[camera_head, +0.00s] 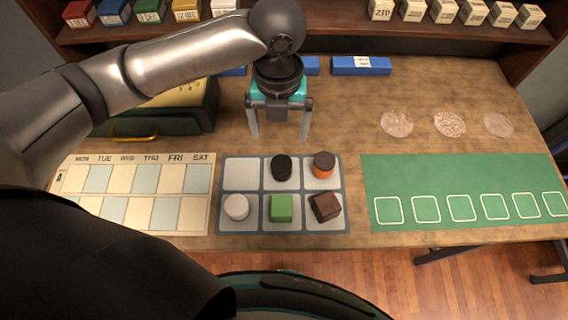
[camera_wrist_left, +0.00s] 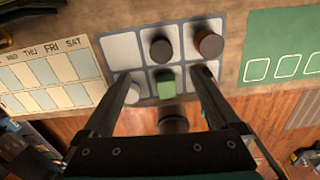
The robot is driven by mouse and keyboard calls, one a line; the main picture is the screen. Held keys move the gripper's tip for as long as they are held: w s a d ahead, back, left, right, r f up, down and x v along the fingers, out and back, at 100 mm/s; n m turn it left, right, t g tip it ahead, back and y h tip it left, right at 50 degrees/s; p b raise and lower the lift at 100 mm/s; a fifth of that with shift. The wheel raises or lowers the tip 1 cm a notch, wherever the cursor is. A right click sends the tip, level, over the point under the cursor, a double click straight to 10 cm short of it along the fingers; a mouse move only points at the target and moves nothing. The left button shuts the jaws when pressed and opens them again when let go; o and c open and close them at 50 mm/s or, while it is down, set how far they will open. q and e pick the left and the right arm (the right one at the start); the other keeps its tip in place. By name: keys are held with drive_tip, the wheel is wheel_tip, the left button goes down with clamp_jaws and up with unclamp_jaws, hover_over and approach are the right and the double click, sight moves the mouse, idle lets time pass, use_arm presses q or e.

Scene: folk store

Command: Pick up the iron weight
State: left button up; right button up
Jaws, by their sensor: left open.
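A black rounded piece (camera_head: 281,167), which looks like the iron weight, stands in the top middle cell of a grey six-cell tray (camera_head: 240,173). The black piece also shows in the left wrist view (camera_wrist_left: 160,48). My left gripper (camera_head: 279,136) is open and empty, fingers pointing down, just behind the tray in the head view. In the left wrist view its fingers (camera_wrist_left: 165,78) spread to either side of a green block (camera_wrist_left: 166,84), apart from the black piece. My right gripper is not in view.
The tray also holds an orange piece with a dark top (camera_head: 323,165), a brown block (camera_head: 326,207) and a white disc (camera_head: 236,207). A weekday chart (camera_head: 140,190) lies left, a green mat (camera_head: 460,180) right. A dark green case (camera_head: 160,120) stands behind the chart.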

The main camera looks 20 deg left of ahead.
sight(281, 163)
use_arm(q)
wheel_tip(281, 163, down, 15)
drive_tip(key=shift+s+d+r+b, duration=0.1)
drive_tip(key=shift+d+b, duration=0.05)
drive_tip(key=shift+b, duration=1.05)
clamp_jaws()
